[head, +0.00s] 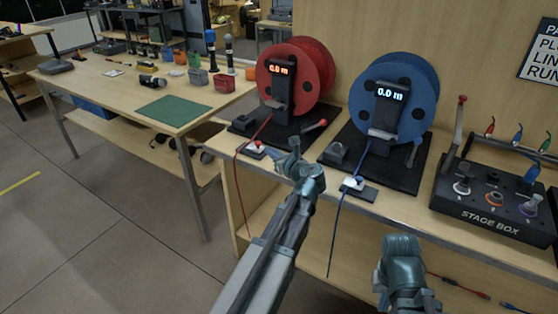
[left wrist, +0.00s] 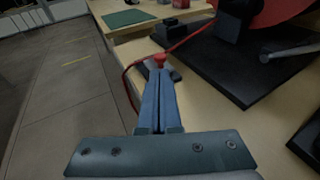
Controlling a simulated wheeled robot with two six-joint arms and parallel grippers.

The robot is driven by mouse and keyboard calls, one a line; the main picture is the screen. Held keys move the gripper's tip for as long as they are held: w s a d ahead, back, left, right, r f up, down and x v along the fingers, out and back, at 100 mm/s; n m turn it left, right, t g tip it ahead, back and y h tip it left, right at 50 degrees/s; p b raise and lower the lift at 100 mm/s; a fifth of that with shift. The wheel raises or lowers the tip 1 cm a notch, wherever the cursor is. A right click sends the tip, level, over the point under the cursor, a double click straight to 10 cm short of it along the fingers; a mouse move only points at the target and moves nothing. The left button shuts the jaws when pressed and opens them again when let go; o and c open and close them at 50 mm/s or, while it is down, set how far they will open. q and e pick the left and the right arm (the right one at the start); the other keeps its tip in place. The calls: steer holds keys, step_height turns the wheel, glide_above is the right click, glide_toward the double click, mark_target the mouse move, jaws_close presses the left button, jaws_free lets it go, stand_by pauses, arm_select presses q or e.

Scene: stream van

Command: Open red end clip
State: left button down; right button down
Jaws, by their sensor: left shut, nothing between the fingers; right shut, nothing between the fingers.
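The red end clip (head: 255,150) is a small white and dark block with a red top on the front edge of the bench, below the red reel (head: 296,78). The red cable (head: 240,178) runs from the reel to it and hangs over the edge. My left gripper (head: 279,160) is shut and empty, just right of the clip. In the left wrist view, the shut fingertips (left wrist: 159,74) are right at the clip's red knob (left wrist: 160,59); I cannot tell whether they touch. My right gripper (head: 402,246) is low at the bench front, shut and empty, its fingers hard to make out.
A blue reel (head: 400,95) with its own white clip (head: 354,184) stands to the right. A side table with a green mat (head: 173,109) is at left. The floor is open at left.

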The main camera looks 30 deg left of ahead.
mark_target(259, 144)
arm_select(q)
steer(key=x, duration=0.4)
steer(key=shift+w+b, duration=0.1)
steer(key=shift+b, duration=0.2)
steer(key=shift+w+a+f, duration=0.1)
steer(key=shift+w+a, duration=0.15)
steer(key=shift+a, duration=0.25)
